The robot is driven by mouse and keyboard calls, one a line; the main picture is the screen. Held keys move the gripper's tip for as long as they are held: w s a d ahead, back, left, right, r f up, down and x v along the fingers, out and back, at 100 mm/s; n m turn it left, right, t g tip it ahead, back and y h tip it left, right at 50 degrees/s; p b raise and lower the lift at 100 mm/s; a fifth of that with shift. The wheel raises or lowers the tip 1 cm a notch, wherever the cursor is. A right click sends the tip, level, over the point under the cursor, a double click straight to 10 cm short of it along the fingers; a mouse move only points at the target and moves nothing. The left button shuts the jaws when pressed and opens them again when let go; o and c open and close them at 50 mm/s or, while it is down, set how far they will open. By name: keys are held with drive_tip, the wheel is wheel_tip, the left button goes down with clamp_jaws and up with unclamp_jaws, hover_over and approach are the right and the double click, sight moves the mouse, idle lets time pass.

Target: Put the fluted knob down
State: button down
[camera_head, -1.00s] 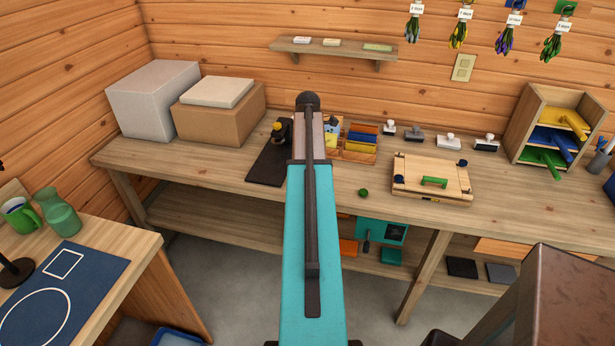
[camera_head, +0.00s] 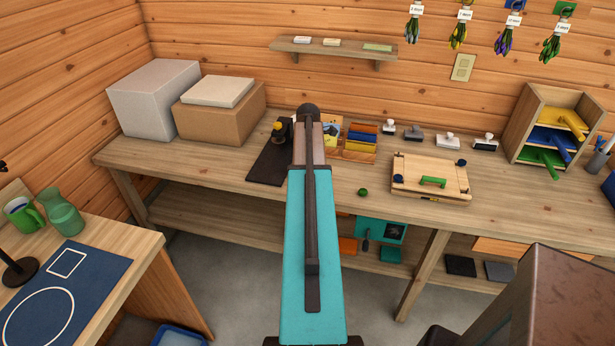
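A small round green knob (camera_head: 362,192) sits on the workbench (camera_head: 225,178), just right of my teal arm. It is too small to tell whether it is fluted. Two dark blue knobs, left (camera_head: 398,179) and right (camera_head: 462,162), are at the sides of a wooden board press (camera_head: 415,165) with a green handle (camera_head: 433,182). My arm reaches away over the bench and hides what lies behind it. My gripper does not show, so I cannot tell whether it holds anything.
A dark mat (camera_head: 268,167) with a black and yellow tool lies left of my arm. A wooden organiser (camera_head: 352,156), several stamps and a slotted rack (camera_head: 530,105) stand along the back. Boxes (camera_head: 160,90) fill the left rear. Bare bench lies around the green knob.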

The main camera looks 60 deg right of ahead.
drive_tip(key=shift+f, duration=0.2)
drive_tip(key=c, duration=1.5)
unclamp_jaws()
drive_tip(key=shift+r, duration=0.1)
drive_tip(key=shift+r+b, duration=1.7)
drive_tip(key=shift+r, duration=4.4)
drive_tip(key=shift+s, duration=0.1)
